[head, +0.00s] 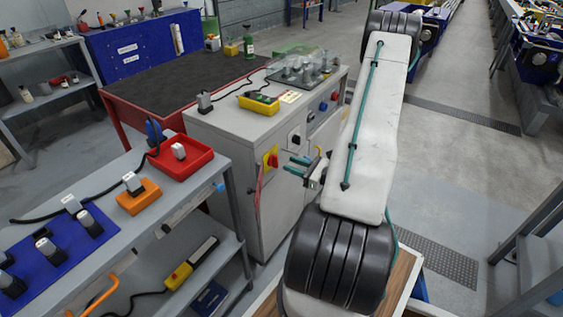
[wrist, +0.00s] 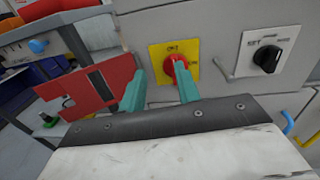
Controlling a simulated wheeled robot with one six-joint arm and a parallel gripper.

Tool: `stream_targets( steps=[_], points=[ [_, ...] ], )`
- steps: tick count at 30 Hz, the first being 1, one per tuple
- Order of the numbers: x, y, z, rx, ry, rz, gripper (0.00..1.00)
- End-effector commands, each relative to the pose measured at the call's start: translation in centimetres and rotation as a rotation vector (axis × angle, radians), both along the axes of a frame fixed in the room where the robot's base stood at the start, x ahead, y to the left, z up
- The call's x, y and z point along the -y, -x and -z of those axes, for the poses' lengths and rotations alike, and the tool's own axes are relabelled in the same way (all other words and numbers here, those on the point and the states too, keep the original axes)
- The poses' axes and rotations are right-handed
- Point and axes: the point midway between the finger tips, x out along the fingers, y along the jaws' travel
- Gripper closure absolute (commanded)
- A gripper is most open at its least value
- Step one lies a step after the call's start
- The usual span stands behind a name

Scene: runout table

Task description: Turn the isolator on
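The isolator is a red rotary knob (head: 273,160) on a yellow square plate on the upright face of the grey cabinet. In the wrist view the red knob (wrist: 175,66) shows near the middle, with small lettering above it on the yellow plate (wrist: 158,50). Its exact turn position is hard to read. My gripper (head: 288,166) stands in front of the cabinet, its fingers pointing at the plate. In the wrist view my gripper (wrist: 160,84) has its teal fingers well apart, with the knob beyond the tips and nearer the right finger. Nothing is held.
A black rotary switch (wrist: 267,59) on a white plate sits right of the isolator. A red panel (wrist: 92,87) juts out at the left of the isolator. A grey shelf unit (head: 190,195) stands left of the cabinet. Open floor (head: 440,150) lies to the right.

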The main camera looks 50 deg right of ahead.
Motion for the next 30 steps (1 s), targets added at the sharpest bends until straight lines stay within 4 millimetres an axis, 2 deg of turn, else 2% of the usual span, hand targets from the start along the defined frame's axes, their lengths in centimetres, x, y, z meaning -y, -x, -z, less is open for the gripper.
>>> stream_targets(
  steps=[1, 5, 8, 19, 24, 30],
  points=[
    [0.6, 0.7, 1.0, -0.003, -0.020, 0.040, 0.67],
    [1.4, 1.2, 2.2, -0.006, -0.039, 0.093, 0.67],
    [1.4, 0.3, 2.3, -0.007, -0.040, 0.097, 0.67],
    [0.9, -5.3, 2.2, -0.006, -0.039, 0.094, 0.67],
    [0.9, -6.3, 2.2, -0.006, -0.039, 0.095, 0.67],
    [0.9, -6.3, 2.2, -0.006, -0.039, 0.096, 0.67]
  ],
)
